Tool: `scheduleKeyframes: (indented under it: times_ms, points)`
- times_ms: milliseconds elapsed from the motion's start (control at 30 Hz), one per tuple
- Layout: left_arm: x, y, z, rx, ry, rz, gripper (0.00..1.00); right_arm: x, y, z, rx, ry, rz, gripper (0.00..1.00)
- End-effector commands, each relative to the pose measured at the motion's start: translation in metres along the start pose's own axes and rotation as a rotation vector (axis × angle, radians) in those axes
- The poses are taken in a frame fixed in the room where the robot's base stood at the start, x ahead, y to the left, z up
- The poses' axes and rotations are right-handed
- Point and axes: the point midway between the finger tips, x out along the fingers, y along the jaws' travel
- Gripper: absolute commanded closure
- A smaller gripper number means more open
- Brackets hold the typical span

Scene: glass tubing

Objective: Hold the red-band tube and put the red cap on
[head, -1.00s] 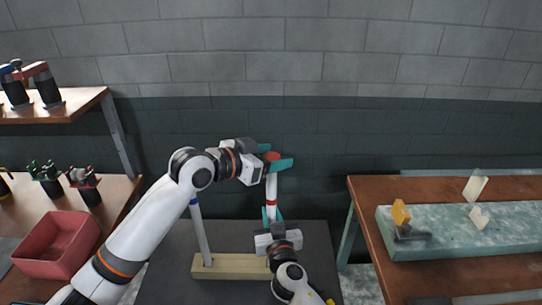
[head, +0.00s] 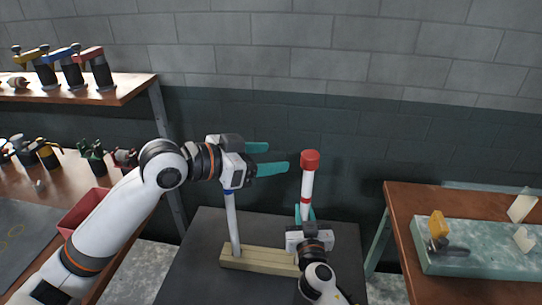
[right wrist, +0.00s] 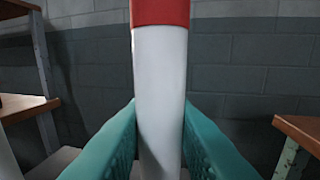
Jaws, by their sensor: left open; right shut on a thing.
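The white red-band tube (head: 307,184) stands upright in my right gripper (head: 304,213), its red band (head: 305,201) just above the fingers. The red cap (head: 310,160) sits on the tube's top end, and looks straight. My left gripper (head: 277,157) is open and empty, to the left of the cap and apart from it. In the right wrist view the teal fingers close on both sides of the white tube (right wrist: 160,75), with the red band (right wrist: 160,12) at the top edge. The cap is out of that view.
A pale wooden block (head: 262,259) with another upright tube (head: 232,222) stands on the dark table (head: 190,265), left of my right gripper. Shelves with clamps are at left, beside a red bin (head: 82,212). A bench (head: 400,197) with a pale slab (head: 480,258) is at right.

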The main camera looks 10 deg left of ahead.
Motion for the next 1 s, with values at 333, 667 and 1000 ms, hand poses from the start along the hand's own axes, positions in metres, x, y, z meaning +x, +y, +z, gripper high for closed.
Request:
scheduleKeyframes:
  times_ms: [333,667,1000]
  points:
    - [0.001,0.0,0.0,0.0,0.0,0.0,0.39,0.0,0.0,-0.001,0.0,0.001,0.0,1.0]
    - [0.001,0.0,0.0,0.0,0.0,0.0,0.39,0.0,0.0,0.0,0.0,0.001,0.0,0.52]
    - [0.001,0.0,0.0,0.0,0.0,0.0,0.39,-0.011,0.0,-0.001,0.001,0.001,0.0,0.52]
